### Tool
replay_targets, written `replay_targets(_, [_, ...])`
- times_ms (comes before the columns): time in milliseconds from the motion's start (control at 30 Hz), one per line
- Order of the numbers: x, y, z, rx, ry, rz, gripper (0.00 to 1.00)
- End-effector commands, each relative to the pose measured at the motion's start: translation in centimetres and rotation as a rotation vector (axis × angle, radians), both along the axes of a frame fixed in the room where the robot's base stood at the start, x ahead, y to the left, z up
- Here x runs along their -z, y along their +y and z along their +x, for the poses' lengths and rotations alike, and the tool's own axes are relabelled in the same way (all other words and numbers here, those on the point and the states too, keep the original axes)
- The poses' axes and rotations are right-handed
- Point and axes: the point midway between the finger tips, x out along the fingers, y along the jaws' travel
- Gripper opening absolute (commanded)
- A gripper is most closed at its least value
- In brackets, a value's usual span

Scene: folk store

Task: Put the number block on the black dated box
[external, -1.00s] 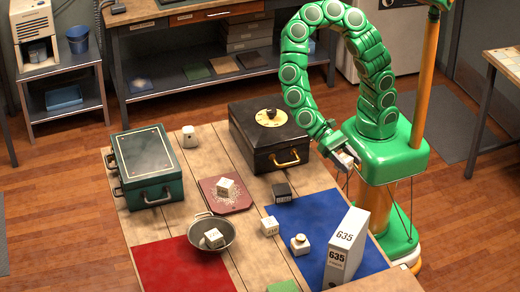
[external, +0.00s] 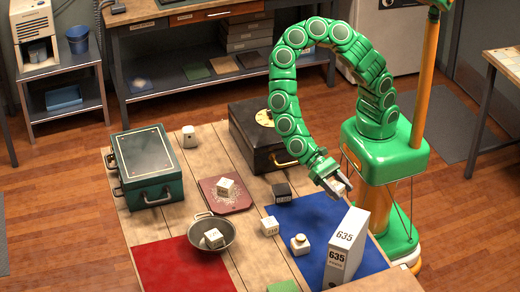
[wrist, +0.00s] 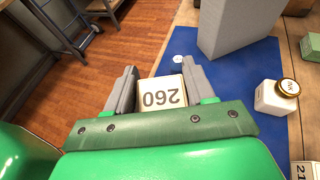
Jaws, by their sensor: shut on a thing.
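My gripper (external: 337,188) is above the right part of the table, over the back right edge of the blue mat. The held block (external: 339,186) is partly hidden by the fingers in the external view. A large black box (external: 260,140) with a brass handle and a round dial stands at the back of the table, left of my gripper. A small black box (external: 282,192) with a pale marked edge lies nearer, at the blue mat's back left. I cannot read a date on either.
A tall white 635 box (external: 346,247) stands on the blue mat (external: 310,213), near a white bottle (external: 300,244). Other white blocks sit on the wood (external: 269,226), on a maroon board and in a pan (external: 211,246). A green case (external: 147,165) stands at left.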

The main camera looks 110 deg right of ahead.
Motion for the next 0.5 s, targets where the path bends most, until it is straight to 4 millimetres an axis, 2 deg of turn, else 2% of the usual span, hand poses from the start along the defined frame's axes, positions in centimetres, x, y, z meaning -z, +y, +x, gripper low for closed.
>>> replay_targets(233, [1.5,2.3,2.4,-0.003,-0.001,0.000,0.13])
replay_targets(500, [4.6,3.8,4.3,0.000,-0.001,-0.001,0.13])
